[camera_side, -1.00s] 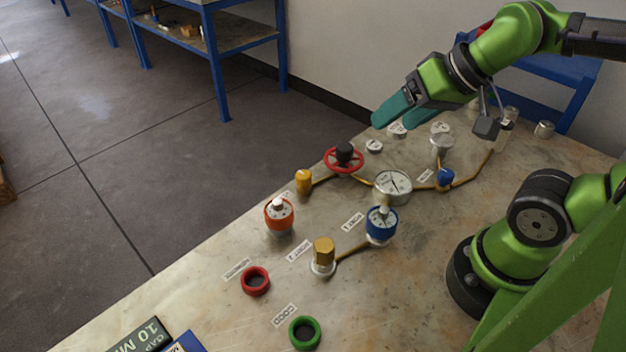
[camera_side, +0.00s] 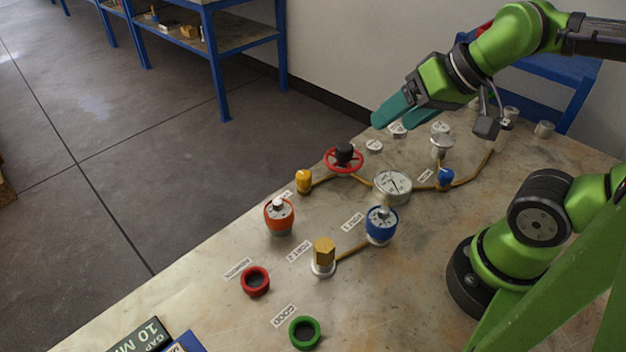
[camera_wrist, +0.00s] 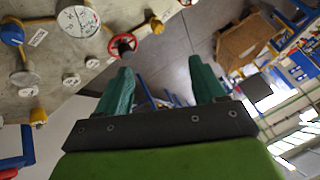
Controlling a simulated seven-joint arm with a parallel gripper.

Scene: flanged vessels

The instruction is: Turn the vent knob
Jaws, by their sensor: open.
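My gripper (camera_side: 385,118), with teal fingers, is held up above the far edge of the bench and points left. In the wrist view the two fingers (camera_wrist: 158,72) are spread with nothing between them. I cannot read which part is labelled as the vent. Candidates are a yellow knob (camera_side: 303,181) at the bench's left edge, a blue knob (camera_side: 445,178) right of the gauge, and a red handwheel with black hub (camera_side: 343,157) between them. They also show in the wrist view: yellow (camera_wrist: 156,25), blue (camera_wrist: 12,32), handwheel (camera_wrist: 122,46). The gripper touches none of them.
A round gauge (camera_side: 392,186) stands mid-bench on brass pipes. Nearer are an orange-topped vessel (camera_side: 279,216), a blue-topped vessel (camera_side: 381,224) and a brass hex fitting (camera_side: 323,255). A red ring (camera_side: 255,281) and a green ring (camera_side: 304,332) lie in front.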

